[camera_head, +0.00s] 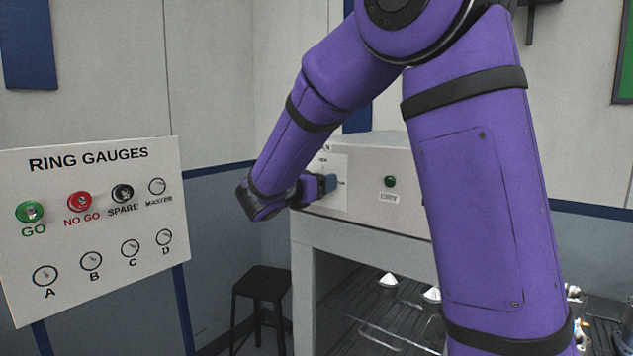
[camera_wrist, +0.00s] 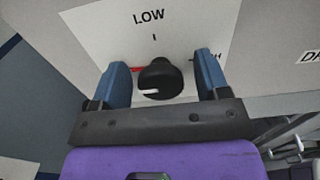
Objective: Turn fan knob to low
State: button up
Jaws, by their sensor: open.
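The fan knob (camera_wrist: 165,76) is black and round with a white pointer mark. In the wrist view the mark lies at the knob's lower left, away from the word LOW (camera_wrist: 149,17), which is printed above the knob. My gripper (camera_wrist: 162,65) is open, with one blue finger on each side of the knob. I cannot tell whether either finger touches it. In the head view my gripper (camera_head: 327,184) is at the front of the grey cabinet (camera_head: 415,200), and the knob is hidden there.
A red mark shows left of the knob, and a partly hidden label lies behind the right finger. A ring gauge board (camera_head: 110,225) stands at the left and a dark stool (camera_head: 262,283) below.

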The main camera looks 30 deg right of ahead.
jog(key=c, duration=0.9)
jog(key=shift+m, duration=0.4)
jog(key=m, duration=0.3)
jog(key=shift+s+m, duration=0.1)
jog(key=shift+m, duration=0.3)
jog(key=m, duration=0.4)
jog(key=shift+f+m, duration=0.1)
jog(key=shift+m, duration=0.2)
jog(key=m, duration=0.4)
jog(key=shift+s, duration=0.1)
jog(key=shift+d+f+m, duration=0.1)
jog(key=shift+f+m, duration=0.05)
jog(key=shift+m, duration=2.05)
